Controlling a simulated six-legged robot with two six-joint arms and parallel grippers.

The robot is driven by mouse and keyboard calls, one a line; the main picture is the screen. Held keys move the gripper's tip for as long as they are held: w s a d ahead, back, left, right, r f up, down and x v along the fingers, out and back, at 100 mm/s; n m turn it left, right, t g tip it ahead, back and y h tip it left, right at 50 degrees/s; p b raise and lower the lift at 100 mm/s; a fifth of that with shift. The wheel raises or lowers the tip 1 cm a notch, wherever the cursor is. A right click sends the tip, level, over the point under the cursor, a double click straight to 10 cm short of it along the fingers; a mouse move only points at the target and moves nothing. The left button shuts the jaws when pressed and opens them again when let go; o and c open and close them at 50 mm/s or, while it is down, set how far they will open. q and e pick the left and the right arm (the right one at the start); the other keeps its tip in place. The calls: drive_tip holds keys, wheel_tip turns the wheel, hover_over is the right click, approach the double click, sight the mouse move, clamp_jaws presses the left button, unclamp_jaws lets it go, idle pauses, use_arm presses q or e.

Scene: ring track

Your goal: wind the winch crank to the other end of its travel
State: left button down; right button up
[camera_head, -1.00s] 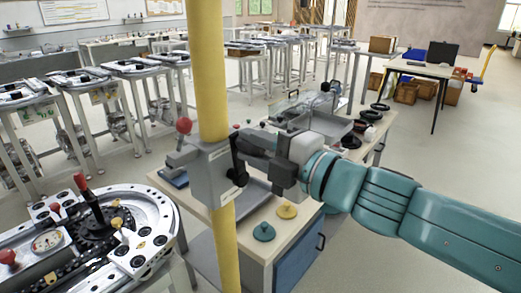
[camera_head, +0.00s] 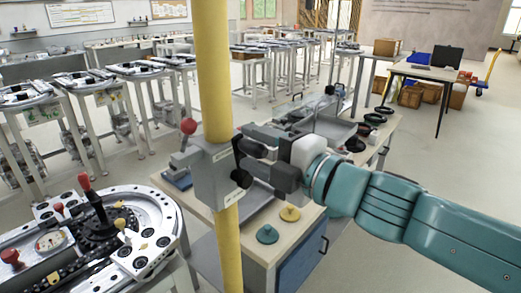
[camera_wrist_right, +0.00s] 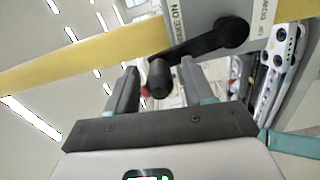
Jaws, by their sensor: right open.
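The winch is a grey box (camera_head: 211,178) clamped on a yellow post, with a black crank (camera_head: 239,160) on its right face. In the right wrist view the crank arm (camera_wrist_right: 207,44) slants down left from its hub to a round black handle (camera_wrist_right: 159,78). My right gripper (camera_head: 252,160) is at the crank, its fingers on either side of the handle in the wrist view (camera_wrist_right: 159,76). It is open, with gaps visible beside the handle. The fingertips partly hide the crank in the head view. My left gripper is not in view.
The yellow post (camera_head: 214,80) stands upright beside the gripper. A red-knobbed lever (camera_head: 188,127) sticks up left of the winch. A workbench (camera_head: 262,245) with small knobs and trays lies below. A round silver station (camera_head: 150,200) stands at lower left. Open floor (camera_head: 440,165) lies right.

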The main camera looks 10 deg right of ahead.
drive_tip(key=p+v, duration=0.2)
drive_tip(key=v, duration=1.4)
drive_tip(key=shift+s+d, duration=0.1)
